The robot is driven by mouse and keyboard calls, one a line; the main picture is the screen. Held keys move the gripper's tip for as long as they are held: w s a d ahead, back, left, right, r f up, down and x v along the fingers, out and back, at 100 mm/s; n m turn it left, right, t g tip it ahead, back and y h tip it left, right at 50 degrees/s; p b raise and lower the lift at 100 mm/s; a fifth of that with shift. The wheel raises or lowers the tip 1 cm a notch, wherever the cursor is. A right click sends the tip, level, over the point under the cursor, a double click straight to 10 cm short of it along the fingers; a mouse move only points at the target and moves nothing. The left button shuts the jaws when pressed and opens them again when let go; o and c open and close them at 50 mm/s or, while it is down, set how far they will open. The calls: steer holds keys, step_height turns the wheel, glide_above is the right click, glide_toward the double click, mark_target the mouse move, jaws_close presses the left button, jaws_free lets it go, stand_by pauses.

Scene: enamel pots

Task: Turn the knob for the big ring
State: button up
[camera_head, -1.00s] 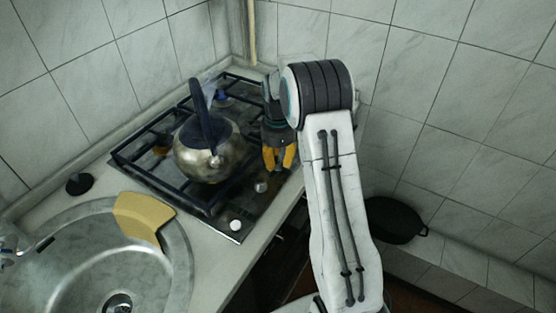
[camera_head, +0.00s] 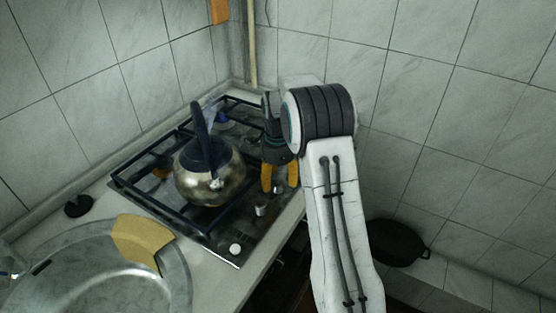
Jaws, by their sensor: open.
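The gas hob (camera_head: 190,222) in the counter has a row of knobs along its right edge. A white knob (camera_head: 235,249) is nearest the front corner, and a metallic knob (camera_head: 260,209) is farther along. Another small knob (camera_head: 278,188) shows partly, just below my gripper. My gripper (camera_head: 280,188) points down over this edge with its two orange fingers apart, nothing visibly held between them. Whether the fingertips touch a knob I cannot tell. Any knobs farther back are hidden by my gripper and arm. Which knob serves the big ring I cannot tell.
A steel kettle (camera_head: 210,184) with a dark handle stands on the black grate, left of my gripper. A sink (camera_head: 90,270) with a yellow cloth-like piece (camera_head: 142,240) on its rim is at lower left. A black pan (camera_head: 398,243) is at right, by the tiled wall.

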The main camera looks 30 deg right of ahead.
step_height(320, 180, up, 10)
stand_by(0.5)
stand_by(0.5)
